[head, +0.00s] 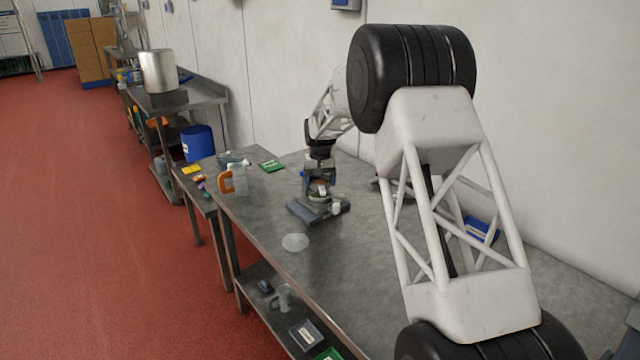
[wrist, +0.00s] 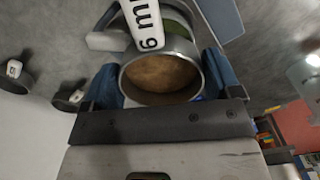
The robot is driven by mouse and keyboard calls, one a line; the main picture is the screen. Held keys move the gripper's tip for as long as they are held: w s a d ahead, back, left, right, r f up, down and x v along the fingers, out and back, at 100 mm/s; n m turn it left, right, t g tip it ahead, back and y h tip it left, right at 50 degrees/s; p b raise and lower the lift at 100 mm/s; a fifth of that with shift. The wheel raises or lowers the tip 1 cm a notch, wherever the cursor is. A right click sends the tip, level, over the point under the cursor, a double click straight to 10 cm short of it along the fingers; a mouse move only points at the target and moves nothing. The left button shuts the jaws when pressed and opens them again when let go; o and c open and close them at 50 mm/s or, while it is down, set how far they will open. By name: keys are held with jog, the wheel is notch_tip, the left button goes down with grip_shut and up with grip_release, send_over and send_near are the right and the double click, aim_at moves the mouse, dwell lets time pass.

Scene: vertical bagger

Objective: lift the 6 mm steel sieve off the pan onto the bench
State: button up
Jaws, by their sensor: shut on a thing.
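The 6 mm steel sieve (wrist: 190,50) is a round metal ring with a white "6 mm" tag (wrist: 143,22); brown shows inside it in the wrist view. My gripper (wrist: 160,82) is shut on it, one blue finger on each side of the ring. In the head view my gripper (head: 320,186) is low over a dark flat device (head: 302,213) on the bench. A greenish round part (wrist: 181,22) shows just beyond the sieve and may be the pan. I cannot tell whether the sieve touches the pan.
The steel bench (head: 350,260) is largely clear in front. A clear disc (head: 295,242) lies near its front edge. An orange-handled jug (head: 234,180) and a green card (head: 271,165) stand left. Two tagged round parts (wrist: 15,75) (wrist: 68,97) lie left in the wrist view.

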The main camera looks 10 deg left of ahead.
jog(key=shift+r, duration=1.3)
jog(key=shift+s+d+f, duration=0.1)
jog(key=shift+s+d, duration=0.1)
jog(key=shift+d, duration=0.35)
jog(key=s+d+f+m, duration=0.1)
jog(key=s+d+f, duration=0.1)
jog(key=s+d, duration=0.2)
jog(key=s+d+f+m, duration=0.1)
jog(key=s+d, duration=0.3)
jog(key=d, duration=0.5)
jog(key=s+d+f+m, duration=0.1)
jog(key=s+d+f, duration=0.2)
jog(key=d, duration=0.4)
jog(key=shift+s+d+f, duration=0.1)
jog(key=shift+s+d, duration=0.05)
jog(key=shift+s, duration=0.7)
jog(key=shift+w+a+f, duration=0.25)
jog(key=shift+w+a, duration=0.05)
jog(key=shift+w, duration=2.2)
jog(key=shift+w+a+f, duration=0.2)
jog(key=shift+w+a, duration=0.05)
jog(key=shift+w, duration=2.3)
jog(key=shift+w+a+f, duration=0.25)
jog(key=shift+w+a, duration=0.05)
jog(key=shift+w, duration=2.2)
